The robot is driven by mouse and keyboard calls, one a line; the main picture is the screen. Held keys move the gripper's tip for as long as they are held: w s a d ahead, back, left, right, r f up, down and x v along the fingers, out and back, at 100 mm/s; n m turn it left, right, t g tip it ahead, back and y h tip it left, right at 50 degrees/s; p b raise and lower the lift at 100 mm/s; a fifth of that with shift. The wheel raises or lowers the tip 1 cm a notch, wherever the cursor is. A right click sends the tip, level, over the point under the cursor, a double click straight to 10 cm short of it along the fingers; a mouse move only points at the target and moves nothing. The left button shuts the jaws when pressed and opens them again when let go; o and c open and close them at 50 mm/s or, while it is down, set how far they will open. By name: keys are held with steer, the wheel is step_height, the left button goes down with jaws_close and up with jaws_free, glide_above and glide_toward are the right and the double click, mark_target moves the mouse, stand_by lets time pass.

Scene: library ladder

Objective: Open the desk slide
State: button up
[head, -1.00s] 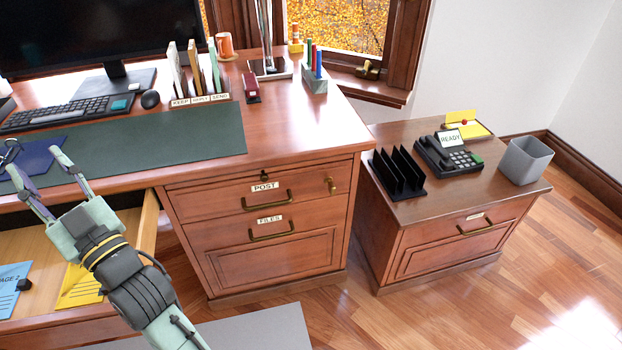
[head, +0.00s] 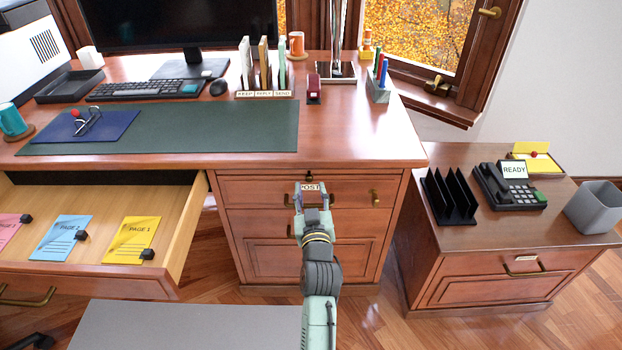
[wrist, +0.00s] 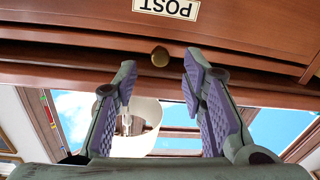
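The desk slide shows as a thin wooden front (wrist: 100,53) under the desktop, above the drawer labelled POST (head: 240,188). It looks closed, flush with the desk front. Its small round knob (head: 308,177) is near the middle of that front. In the wrist view, which is upside down, the knob (wrist: 160,57) lies between the two fingertips in the picture, seemingly just beyond them. My gripper (head: 312,188) is in front of the POST drawer, fingers apart and empty (wrist: 158,70). It hides part of the POST label and drawer handle.
An open drawer (head: 178,255) with coloured pages juts out at left. A grey flat surface (head: 190,325) lies at the front. A side cabinet (head: 500,275) with a phone stands at right. A key (head: 375,197) sticks out of the POST drawer.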

mark_target(309, 180)
steer(key=shift+w+a+p, duration=0.15)
steer(key=shift+w+p, duration=0.2)
steer(key=shift+w, duration=1.85)
steer(key=shift+c, duration=0.2)
jaws_close()
